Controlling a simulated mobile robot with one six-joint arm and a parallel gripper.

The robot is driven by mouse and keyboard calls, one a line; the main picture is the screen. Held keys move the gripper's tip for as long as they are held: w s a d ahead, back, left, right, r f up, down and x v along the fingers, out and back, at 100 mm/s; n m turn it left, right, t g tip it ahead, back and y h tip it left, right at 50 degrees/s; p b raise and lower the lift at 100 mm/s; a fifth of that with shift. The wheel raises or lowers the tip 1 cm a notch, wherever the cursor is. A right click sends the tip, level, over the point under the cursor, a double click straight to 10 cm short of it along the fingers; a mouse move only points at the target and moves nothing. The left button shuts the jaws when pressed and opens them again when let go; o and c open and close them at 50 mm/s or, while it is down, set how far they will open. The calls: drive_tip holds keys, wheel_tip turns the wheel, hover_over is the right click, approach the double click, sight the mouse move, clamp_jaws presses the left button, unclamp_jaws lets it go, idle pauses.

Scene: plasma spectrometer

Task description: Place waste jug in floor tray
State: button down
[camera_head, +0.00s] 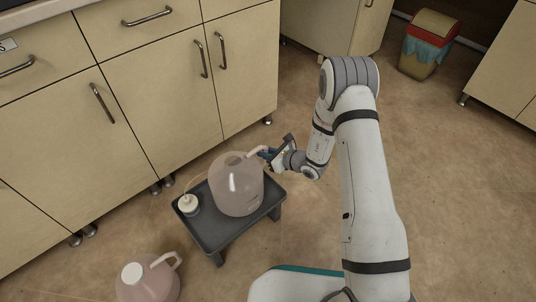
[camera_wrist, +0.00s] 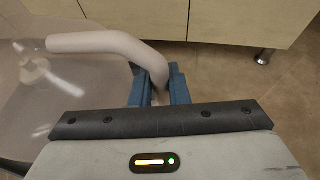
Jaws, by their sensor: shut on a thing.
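A translucent pinkish jug (camera_head: 237,188) without a cap on its mouth stands upright at the dark grey floor tray (camera_head: 223,231), over its right part. I cannot tell whether its base touches the tray. My gripper (camera_head: 268,154) is at the upper right of this jug, shut on its handle. In the wrist view, the blue fingers (camera_wrist: 158,88) close around the lower end of the pale curved handle (camera_wrist: 100,43). A second pinkish jug (camera_head: 150,281) with a white cap stands on the floor at the lower left, partly cut off by the frame.
A small white-capped bottle or fitting (camera_head: 188,204) with a thin tube sits on the tray's left part. Wooden cabinets (camera_head: 150,80) stand close behind the tray. A bin (camera_head: 428,44) stands at the back right. Brown floor is open to the right.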

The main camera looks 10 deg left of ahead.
drive_tip(key=shift+f, duration=0.2)
drive_tip(key=c, duration=1.4)
unclamp_jaws()
drive_tip(key=shift+r, duration=0.1)
